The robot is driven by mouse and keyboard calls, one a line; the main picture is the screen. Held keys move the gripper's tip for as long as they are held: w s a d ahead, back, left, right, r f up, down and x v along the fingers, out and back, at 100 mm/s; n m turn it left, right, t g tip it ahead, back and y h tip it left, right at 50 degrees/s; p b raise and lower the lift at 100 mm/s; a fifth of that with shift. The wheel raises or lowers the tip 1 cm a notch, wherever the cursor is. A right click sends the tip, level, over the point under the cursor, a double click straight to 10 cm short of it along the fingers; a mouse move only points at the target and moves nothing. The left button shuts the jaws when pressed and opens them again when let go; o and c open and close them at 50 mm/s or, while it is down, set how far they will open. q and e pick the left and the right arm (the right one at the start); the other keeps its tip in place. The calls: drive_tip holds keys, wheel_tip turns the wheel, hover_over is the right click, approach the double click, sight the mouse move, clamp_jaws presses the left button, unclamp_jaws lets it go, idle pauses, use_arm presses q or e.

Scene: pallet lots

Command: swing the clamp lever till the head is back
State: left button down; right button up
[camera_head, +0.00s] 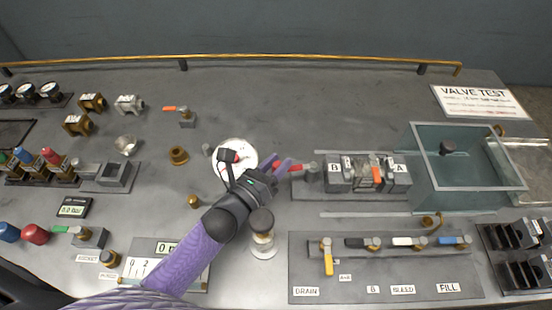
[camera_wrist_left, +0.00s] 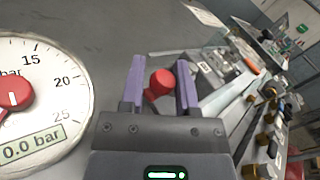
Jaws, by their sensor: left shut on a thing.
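The red-tipped clamp lever (camera_head: 298,167) is at the left end of the clamp (camera_head: 312,175), beside the grey block marked B (camera_head: 335,174). My left gripper (camera_head: 287,165) reaches it from the left. Its purple fingers are closed around the lever's red knob (camera_wrist_left: 161,82), which shows between them in the left wrist view. The clamp head is too small to make out, so I cannot tell whether it touches block B. A second block marked A (camera_head: 399,172) stands to the right, with an orange-handled valve (camera_head: 376,174) between the blocks. My right gripper is not in view.
A round gauge (camera_wrist_left: 30,95) reading 0.0 bar lies just left of my gripper. A clear water tank (camera_head: 465,175) and a row of valves on a panel (camera_head: 400,282) are to the right.

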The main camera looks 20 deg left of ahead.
use_arm(q)
drive_tip(key=shift+c, duration=2.3)
unclamp_jaws()
drive_tip(key=shift+d, duration=0.1)
drive_tip(key=p+v, duration=0.1)
drive_tip(key=v, duration=0.9)
